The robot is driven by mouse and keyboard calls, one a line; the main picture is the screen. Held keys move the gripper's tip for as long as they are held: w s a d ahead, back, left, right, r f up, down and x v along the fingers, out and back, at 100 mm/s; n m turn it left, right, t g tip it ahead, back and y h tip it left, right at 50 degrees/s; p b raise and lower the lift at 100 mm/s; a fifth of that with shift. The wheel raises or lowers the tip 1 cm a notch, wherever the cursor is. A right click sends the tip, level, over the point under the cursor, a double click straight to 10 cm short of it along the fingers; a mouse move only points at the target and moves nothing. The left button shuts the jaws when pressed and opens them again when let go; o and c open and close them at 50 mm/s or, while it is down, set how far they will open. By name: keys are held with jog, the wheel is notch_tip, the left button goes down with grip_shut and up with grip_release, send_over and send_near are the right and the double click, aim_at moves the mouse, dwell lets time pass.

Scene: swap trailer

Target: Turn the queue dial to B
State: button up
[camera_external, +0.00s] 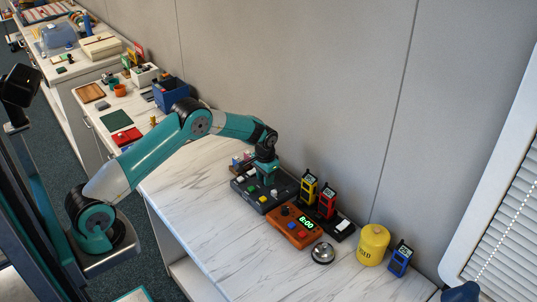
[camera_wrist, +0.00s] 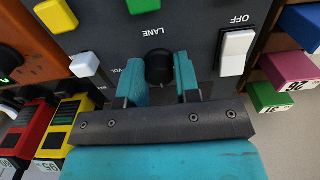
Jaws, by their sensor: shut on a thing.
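My gripper (camera_wrist: 159,75) points down at the dark control panel (camera_wrist: 200,20) and is shut on a black dial (camera_wrist: 159,66), one finger on each side. The word LANE reads upside down beside this dial; I see no word QUEUE and no letter B. My fingers hide part of the dial's surroundings, and its pointer setting cannot be made out. In the external view my gripper (camera_external: 266,172) stands over the back of the dark panel (camera_external: 250,192) and hides the dial.
A white rocker switch marked OFF (camera_wrist: 236,50) sits close to my fingers. A white knob (camera_wrist: 84,64) and yellow and green buttons are on the panel. An orange clock box (camera_external: 292,226), red and yellow handhelds and a yellow canister (camera_external: 373,245) stand nearby. The front tabletop (camera_external: 215,235) is clear.

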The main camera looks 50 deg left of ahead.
jog(key=o, duration=0.9)
jog(key=shift+r, duration=0.1)
notch_tip(320, 180, up, 17)
jog(key=shift+r+b, duration=0.2)
jog(key=shift+b, duration=0.25)
jog(key=s+a+r+n+y+p, duration=0.1)
jog(key=s+a+r+n, duration=0.1)
jog(key=s+a+r, duration=0.45)
jog(key=s+a+r+n+p, duration=0.1)
jog(key=s+a+r, duration=0.15)
jog(key=s, duration=0.65)
jog(key=s+a+n+y, duration=0.1)
jog(key=s, duration=0.7)
jog(key=s+a+n+y+p, duration=0.1)
jog(key=s, duration=0.8)
jog(key=s+a+r+n+y+p, duration=0.1)
jog(key=s+a+n, duration=0.1)
jog(key=s, duration=0.6)
jog(key=shift+s, duration=0.3)
